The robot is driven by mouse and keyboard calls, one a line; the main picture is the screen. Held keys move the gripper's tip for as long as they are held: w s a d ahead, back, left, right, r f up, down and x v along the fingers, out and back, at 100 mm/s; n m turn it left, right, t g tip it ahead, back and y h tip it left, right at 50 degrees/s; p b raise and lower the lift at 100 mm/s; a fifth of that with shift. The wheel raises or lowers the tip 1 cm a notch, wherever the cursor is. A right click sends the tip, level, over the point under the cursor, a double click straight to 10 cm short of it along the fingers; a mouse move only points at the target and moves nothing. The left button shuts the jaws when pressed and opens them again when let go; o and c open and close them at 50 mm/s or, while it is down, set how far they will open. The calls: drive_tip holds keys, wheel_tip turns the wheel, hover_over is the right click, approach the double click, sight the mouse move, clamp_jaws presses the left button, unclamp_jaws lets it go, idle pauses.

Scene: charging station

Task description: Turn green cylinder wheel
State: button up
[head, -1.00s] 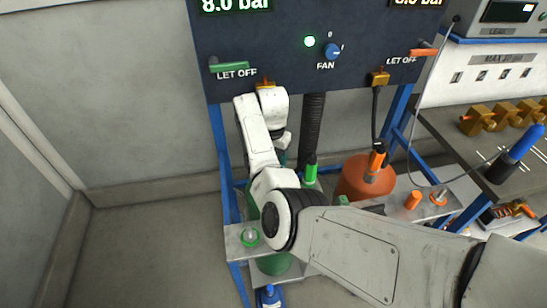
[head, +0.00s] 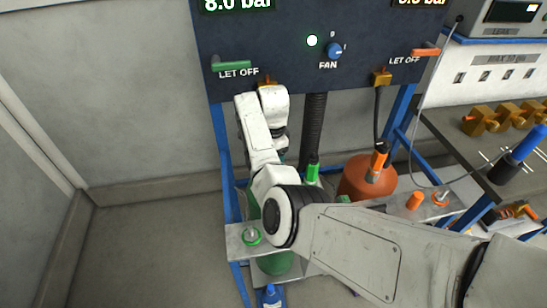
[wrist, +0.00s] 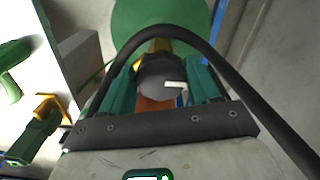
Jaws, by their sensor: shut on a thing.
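The green cylinder (head: 275,263) stands low behind my arm in the head view, its upper part mostly hidden. Its rounded green top (wrist: 165,14) fills the upper middle of the wrist view, with a yellow-brass valve part (wrist: 155,46) in front of it. A grey round wheel (wrist: 160,72) sits in front of the brass part, between the teal fingers. My gripper (wrist: 163,76) is shut on this wheel, one finger at each side. A dark hose arches over the fingers. In the head view my gripper is hidden behind my arm.
An orange cylinder (head: 364,180) stands right of my arm. The dark panel (head: 300,50) with the green LET OFF lever (head: 231,65) and the fan knob (head: 334,51) is above. A metal shelf (head: 242,236) and blue frame are close to my arm. Floor is free at left.

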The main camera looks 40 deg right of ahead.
drive_tip(key=shift+w+r, duration=0.1)
drive_tip(key=shift+r, duration=0.05)
idle(0.3)
drive_tip(key=o, duration=1.1)
drive_tip(key=shift+c, duration=0.2)
wheel_tip(320, 180, up, 11)
drive_tip(key=shift+b, duration=0.3)
drive_tip(key=shift+f, duration=0.2)
